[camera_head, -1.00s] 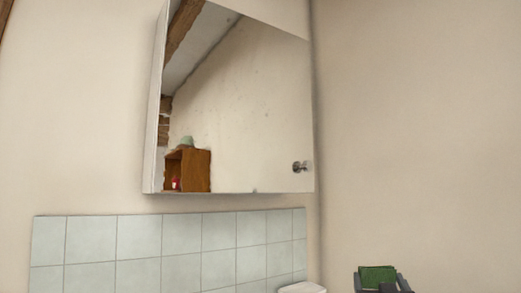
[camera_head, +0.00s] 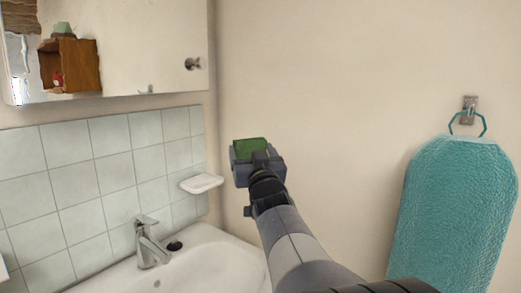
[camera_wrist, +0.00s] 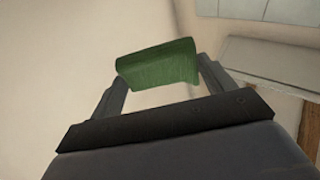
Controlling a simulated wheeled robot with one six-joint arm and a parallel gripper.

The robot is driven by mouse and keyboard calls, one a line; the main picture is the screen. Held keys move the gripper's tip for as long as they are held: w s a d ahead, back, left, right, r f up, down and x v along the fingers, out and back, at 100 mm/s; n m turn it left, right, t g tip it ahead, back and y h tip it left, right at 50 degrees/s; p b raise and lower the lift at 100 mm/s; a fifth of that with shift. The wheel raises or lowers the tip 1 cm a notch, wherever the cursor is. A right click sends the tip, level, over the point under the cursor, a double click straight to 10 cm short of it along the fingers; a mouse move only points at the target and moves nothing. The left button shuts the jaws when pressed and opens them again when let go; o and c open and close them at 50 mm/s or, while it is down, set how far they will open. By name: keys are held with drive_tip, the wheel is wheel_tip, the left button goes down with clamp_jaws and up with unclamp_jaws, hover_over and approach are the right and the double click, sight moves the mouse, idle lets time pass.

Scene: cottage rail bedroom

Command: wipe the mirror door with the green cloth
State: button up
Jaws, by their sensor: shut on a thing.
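The mirror door (camera_head: 150,45) is the front of a wall cabinet at the upper left of the head view, with a round knob (camera_head: 193,64) near its lower right corner. It looks shut, and its top is out of frame. The green cloth (camera_head: 250,147) is a small folded block held in my gripper (camera_head: 256,158). In the wrist view the cloth (camera_wrist: 158,64) sits between the two fingers of my gripper (camera_wrist: 160,78), which is shut on it. My gripper is below and to the right of the mirror door, apart from it, in front of the bare wall.
A white sink (camera_head: 190,262) with a chrome tap (camera_head: 150,243) is at lower left, below pale tiles (camera_head: 80,165). A white soap dish (camera_head: 201,184) juts out left of my gripper. A teal towel (camera_head: 455,215) hangs from a hook (camera_head: 469,106) at right.

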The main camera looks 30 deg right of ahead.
drive_tip(key=a+r+n+t+y+p, duration=0.1)
drive_tip(key=a+r+n+y+p, duration=0.2)
drive_tip(key=a+r+y+p, duration=0.6)
drive_tip(key=n+g+y+p, duration=0.1)
drive_tip(key=n+y+p, duration=0.4)
drive_tip(key=p, duration=1.5)
approach(118, 34)
drive_tip(key=shift+b+x, duration=0.8)
drive_tip(key=shift+x, duration=1.3)
drive_tip(key=shift+x, duration=1)
